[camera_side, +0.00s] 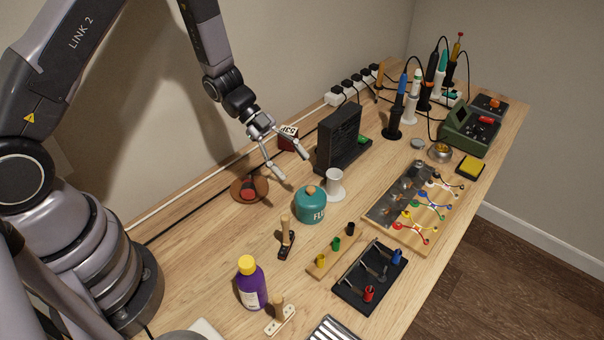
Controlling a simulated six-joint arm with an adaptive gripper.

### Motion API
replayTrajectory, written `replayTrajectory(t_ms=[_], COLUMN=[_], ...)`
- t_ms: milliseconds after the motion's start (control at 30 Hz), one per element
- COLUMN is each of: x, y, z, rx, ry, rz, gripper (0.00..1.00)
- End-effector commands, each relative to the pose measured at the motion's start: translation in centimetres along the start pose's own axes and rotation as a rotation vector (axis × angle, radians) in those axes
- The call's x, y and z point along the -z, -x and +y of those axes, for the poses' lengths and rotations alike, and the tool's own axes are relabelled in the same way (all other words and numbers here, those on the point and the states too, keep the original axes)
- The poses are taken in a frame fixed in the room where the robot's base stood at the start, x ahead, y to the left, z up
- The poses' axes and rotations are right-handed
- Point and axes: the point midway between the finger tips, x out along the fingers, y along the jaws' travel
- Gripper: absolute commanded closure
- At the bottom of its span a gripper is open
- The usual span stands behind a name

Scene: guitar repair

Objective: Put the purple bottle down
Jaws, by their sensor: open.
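The purple bottle (251,286) stands upright on the wooden bench at the front left. It has a yellow cap and a pale label. My gripper (277,176) is open and empty, above the back part of the bench. It is well apart from the bottle, behind it and slightly right of it in the picture. The bottle's base is in view and appears to rest on the bench top.
A teal flux pot (311,207) and a white spool (335,186) stand near my gripper. A black fan unit (340,140) is to its right. A wooden-handled tool (286,240) and a small wooden-handled block (279,316) are near the bottle. Bare bench (200,265) lies left of the bottle.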

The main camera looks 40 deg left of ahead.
Motion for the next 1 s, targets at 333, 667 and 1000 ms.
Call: replayTrajectory(t_ms=[333, 667, 1000], x=[5.6, 13.8, 17.6], y=[21.8, 30.6, 28.4], z=[-7.7, 8.0, 15.9], rx=[0.751, 1.013, 0.899], ry=[0.4, 1.16, 1.447], rz=[-0.652, -0.633, -0.495], gripper=[0.47, 0.47, 0.47])
